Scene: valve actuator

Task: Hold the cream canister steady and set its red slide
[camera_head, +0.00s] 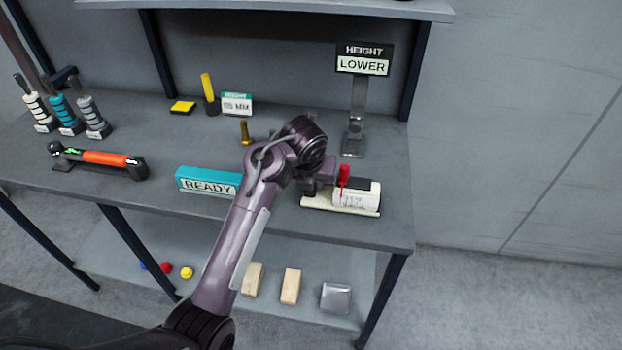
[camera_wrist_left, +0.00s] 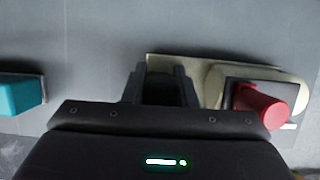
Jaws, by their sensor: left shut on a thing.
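The cream canister (camera_head: 357,201) lies on its side on a cream base near the right front of the bench. Its upright red slide (camera_head: 343,175) stands out of a dark slot on top. In the left wrist view the canister (camera_wrist_left: 217,86) runs to the right of the fingers, with the red slide (camera_wrist_left: 263,104) close beside them. My left gripper (camera_head: 311,190) is at the canister's left end and shut on it; the fingers (camera_wrist_left: 161,88) also show in the left wrist view. The exact contact is partly hidden. My right gripper is not in view.
A sign (camera_head: 364,60) reading HEIGHT LOWER stands behind the canister. A teal READY block (camera_head: 208,182) is left of my forearm. Several handled tools (camera_head: 65,112) and an orange-handled tool (camera_head: 105,158) are at left. Blocks (camera_head: 291,286) lie on the lower shelf.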

